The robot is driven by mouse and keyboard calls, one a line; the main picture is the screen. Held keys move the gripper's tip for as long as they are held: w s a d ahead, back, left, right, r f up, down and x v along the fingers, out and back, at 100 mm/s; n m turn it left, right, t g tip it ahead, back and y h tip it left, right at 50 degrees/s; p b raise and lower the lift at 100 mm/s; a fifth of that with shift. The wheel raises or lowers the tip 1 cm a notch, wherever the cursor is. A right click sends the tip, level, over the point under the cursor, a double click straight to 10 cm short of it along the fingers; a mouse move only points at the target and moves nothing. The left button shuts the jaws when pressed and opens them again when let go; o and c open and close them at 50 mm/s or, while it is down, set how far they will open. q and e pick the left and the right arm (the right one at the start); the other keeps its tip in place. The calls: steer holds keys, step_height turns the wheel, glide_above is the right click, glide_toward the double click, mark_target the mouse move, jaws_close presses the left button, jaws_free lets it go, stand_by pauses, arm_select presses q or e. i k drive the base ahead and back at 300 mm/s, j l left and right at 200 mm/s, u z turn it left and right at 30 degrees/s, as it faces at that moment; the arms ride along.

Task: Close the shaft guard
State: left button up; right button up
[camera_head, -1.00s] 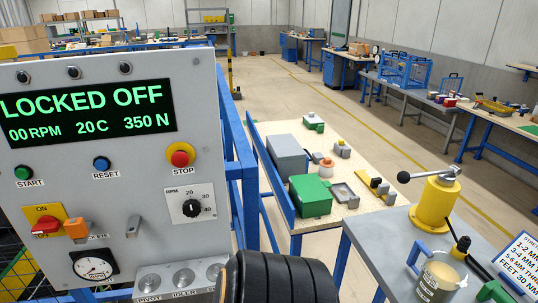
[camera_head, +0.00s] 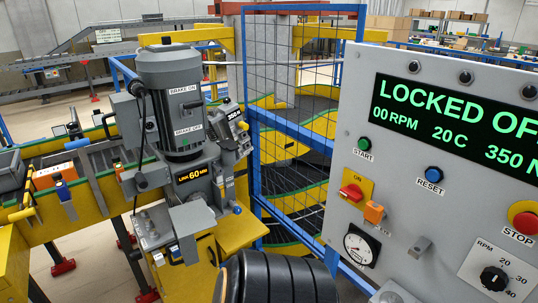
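I cannot pick out the shaft guard with certainty. A grey drive unit (camera_head: 180,105) with a motor, brake labels and a "LINK 60 MM" plate (camera_head: 192,174) stands on a yellow frame at the centre left. Grey brackets and housings (camera_head: 192,218) sit at its lower front; whether one is the guard, open or shut, I cannot tell. The control panel (camera_head: 335,200) at the right shows "LOCKED OFF" and 00 RPM on its display (camera_head: 460,115). A black ribbed part, probably of my own arm, covers the bottom centre. Neither gripper can be made out.
A blue mesh fence (camera_head: 252,150) stands between the drive unit and the panel, with the yellow-edged spiral conveyor (camera_head: 290,150) behind it. A conveyor with a yellow side (camera_head: 100,205) runs off to the left.

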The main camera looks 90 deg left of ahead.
mark_target(187, 220)
steer(key=u, duration=2.5)
steer(key=k+j+u, duration=0.1)
steer(key=j+u, duration=0.2)
steer(key=j, duration=0.15)
steer(key=j+u, duration=0.3)
steer(key=j, duration=0.15)
